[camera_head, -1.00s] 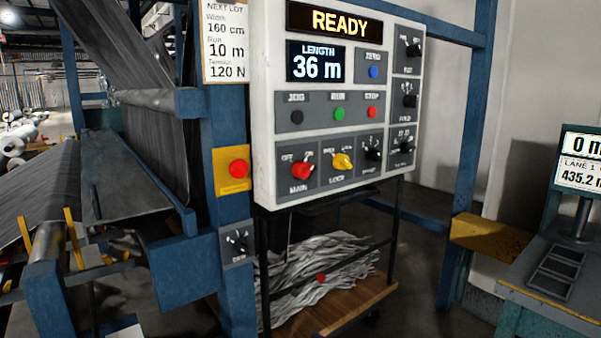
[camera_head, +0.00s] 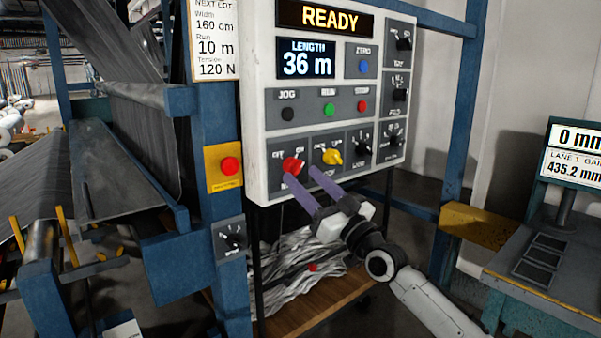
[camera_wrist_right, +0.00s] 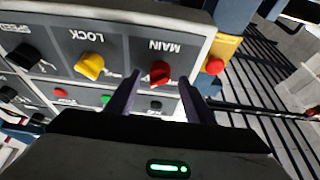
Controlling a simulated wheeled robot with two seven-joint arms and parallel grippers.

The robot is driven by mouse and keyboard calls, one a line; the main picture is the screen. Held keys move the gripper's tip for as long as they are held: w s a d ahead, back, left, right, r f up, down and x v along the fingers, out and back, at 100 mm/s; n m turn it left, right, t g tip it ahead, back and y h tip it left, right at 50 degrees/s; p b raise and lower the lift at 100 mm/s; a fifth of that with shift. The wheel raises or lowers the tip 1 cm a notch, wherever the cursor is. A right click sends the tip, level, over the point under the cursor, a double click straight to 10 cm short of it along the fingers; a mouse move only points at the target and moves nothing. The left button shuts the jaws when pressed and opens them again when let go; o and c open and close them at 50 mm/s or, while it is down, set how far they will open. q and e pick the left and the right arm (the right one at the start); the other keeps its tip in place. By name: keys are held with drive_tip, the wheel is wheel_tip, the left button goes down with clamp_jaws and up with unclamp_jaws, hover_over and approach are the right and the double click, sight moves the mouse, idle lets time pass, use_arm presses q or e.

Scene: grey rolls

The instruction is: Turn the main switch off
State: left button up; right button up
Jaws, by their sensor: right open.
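The main switch is a red rotary knob (camera_head: 291,165) at the lower left of the white control panel (camera_head: 256,100), on a grey plate marked OFF and ON. In the right wrist view the red knob (camera_wrist_right: 160,72) sits under the label MAIN, between the two finger tips. My right gripper (camera_head: 300,174) is open, with purple fingers pointing up at the panel. One fingertip overlaps the red knob's lower edge in the head view; the other is below the yellow knob. I cannot tell whether it touches. My left gripper is not in view.
The yellow LOCK knob (camera_head: 332,156) is just right of the main switch. A red button on a yellow plate (camera_head: 229,166) is to the left. Display reads READY (camera_head: 323,18) and 36 m. A grey bench (camera_head: 560,275) stands at the right.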

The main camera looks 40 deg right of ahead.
sight(294, 167)
drive_tip(key=shift+x, duration=1.25)
drive_tip(key=shift+f, duration=0.1)
